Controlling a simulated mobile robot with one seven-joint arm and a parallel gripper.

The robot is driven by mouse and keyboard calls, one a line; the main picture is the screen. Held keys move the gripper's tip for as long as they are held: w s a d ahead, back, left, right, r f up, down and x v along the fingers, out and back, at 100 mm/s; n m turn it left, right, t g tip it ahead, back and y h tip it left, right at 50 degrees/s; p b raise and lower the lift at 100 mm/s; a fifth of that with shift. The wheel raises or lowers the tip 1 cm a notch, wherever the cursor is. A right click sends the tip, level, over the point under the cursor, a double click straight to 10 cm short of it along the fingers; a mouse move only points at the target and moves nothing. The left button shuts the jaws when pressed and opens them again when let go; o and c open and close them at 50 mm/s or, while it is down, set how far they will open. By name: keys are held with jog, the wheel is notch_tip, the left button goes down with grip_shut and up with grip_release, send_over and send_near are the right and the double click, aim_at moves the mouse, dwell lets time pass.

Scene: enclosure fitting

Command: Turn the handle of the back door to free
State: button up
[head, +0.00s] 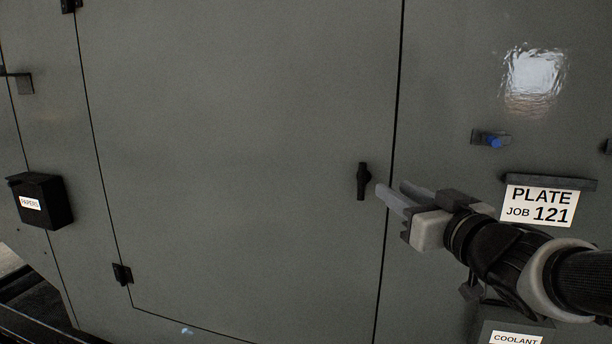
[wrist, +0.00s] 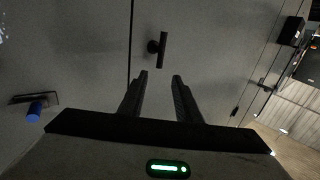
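The back door (head: 240,150) is a large grey panel with hinges on its left side. Its handle (head: 362,182) is a small black lever near the door's right edge, standing upright in the head view. The handle also shows in the wrist view (wrist: 163,50), just beyond the fingertips and roughly in line with the gap between them. My gripper (head: 390,192) points at the handle from the right. Its two fingers are apart with nothing between them, and they do not appear to touch the handle.
A black box labelled PAPERS (head: 42,203) hangs at the left. Right of the door are a blue knob (head: 494,142), a PLATE JOB 121 sign (head: 540,206) and a box labelled COOLANT (head: 515,331). The door face left of the handle is clear.

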aim_at(364, 172)
jog(key=x, duration=1.2)
jog(key=shift+w+f, duration=0.1)
jog(key=shift+w, duration=0.05)
grip_shut()
